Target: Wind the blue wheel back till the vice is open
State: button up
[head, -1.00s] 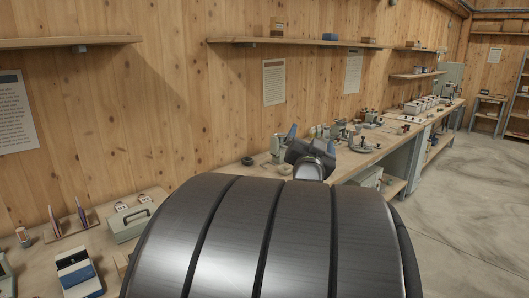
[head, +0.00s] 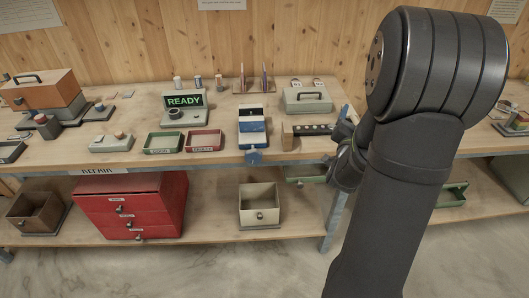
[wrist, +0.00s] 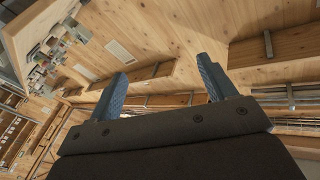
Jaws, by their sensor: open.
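A vice-like unit with blue and white parts (head: 253,125) stands at the front of the bench in the head view. A small blue piece (head: 252,157), which may be the blue wheel, sits below it at the bench's front edge. I cannot tell how far the vice is open. My gripper (wrist: 162,66) shows in the wrist view with two blue fingers spread wide and nothing between them. In the head view my arm covers the right side, and the fingers cannot be made out there. The vice is not recognisable in the wrist view.
Green and red trays (head: 205,140) and a READY display (head: 184,100) stand left of the vice. A red drawer cabinet (head: 130,205) is on the lower shelf.

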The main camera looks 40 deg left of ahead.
jog(key=s+a+f+n+g+y, duration=0.2)
jog(key=s+a+f+n+y, duration=0.15)
jog(key=s+a+f, duration=0.8)
jog(key=n+g+y, duration=0.3)
jog(key=n, duration=0.4)
send_near(253, 158)
jog(key=shift+m, duration=0.25)
jog(key=x, duration=1.1)
jog(key=shift+w+r, duration=0.1)
jog(key=shift+w, duration=0.1)
jog(key=shift+c, duration=0.3)
jog(key=c, duration=0.9)
jog(key=shift+c, duration=0.2)
